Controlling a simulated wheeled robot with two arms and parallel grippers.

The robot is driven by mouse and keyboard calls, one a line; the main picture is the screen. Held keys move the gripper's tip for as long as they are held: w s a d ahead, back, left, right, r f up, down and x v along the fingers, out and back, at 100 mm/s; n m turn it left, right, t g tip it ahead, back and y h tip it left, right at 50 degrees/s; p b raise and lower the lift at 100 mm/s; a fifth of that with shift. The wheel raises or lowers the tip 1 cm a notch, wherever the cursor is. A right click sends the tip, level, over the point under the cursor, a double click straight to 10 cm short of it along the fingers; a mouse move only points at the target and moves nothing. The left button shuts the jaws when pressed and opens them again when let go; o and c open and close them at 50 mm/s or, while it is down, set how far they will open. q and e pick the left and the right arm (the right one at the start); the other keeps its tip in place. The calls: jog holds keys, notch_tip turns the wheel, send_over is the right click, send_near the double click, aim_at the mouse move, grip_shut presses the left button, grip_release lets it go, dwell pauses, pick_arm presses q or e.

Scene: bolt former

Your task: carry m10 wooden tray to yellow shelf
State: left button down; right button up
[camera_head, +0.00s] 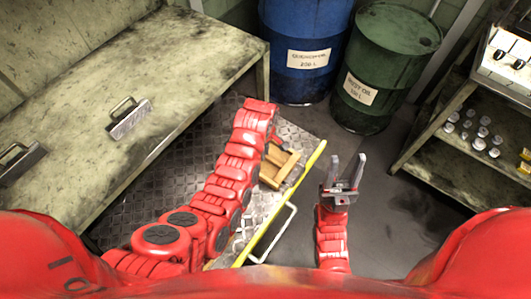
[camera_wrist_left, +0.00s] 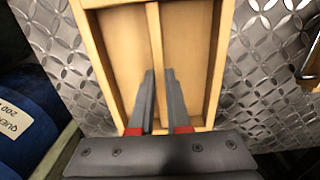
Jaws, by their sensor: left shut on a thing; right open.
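The wooden tray (camera_head: 272,178), a shallow open box with a middle divider, is partly hidden by my left arm in the head view. It also shows in the left wrist view (camera_wrist_left: 208,60). My left gripper (camera_wrist_left: 160,73) has its two fingers on either side of the divider and is shut on it. It is hidden behind its arm in the head view. My right gripper (camera_head: 345,172) is open and empty, to the right of the tray. A worn yellowish shelf unit (camera_head: 440,165) stands at the right; I cannot tell if it is the yellow shelf.
A worn bench (camera_head: 170,62) with metal handles stands at left. Blue (camera_head: 300,85) and green (camera_head: 370,110) drums stand at the back. A diamond-plate surface (camera_head: 150,190) and yellow bar (camera_head: 285,205) lie near the tray. Several small metal parts (camera_head: 480,143) stand on the right shelf unit.

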pick_arm(q)
jog(key=shift+w+d+f, duration=0.1)
jog(key=shift+w+d, duration=0.15)
jog(key=shift+w, duration=0.6)
jog(key=shift+w, duration=0.1)
jog(key=shift+f+p, duration=0.5)
jog(key=shift+f, duration=1.3)
jog(key=shift+f, duration=0.1)
jog(key=c, duration=0.9)
grip_release()
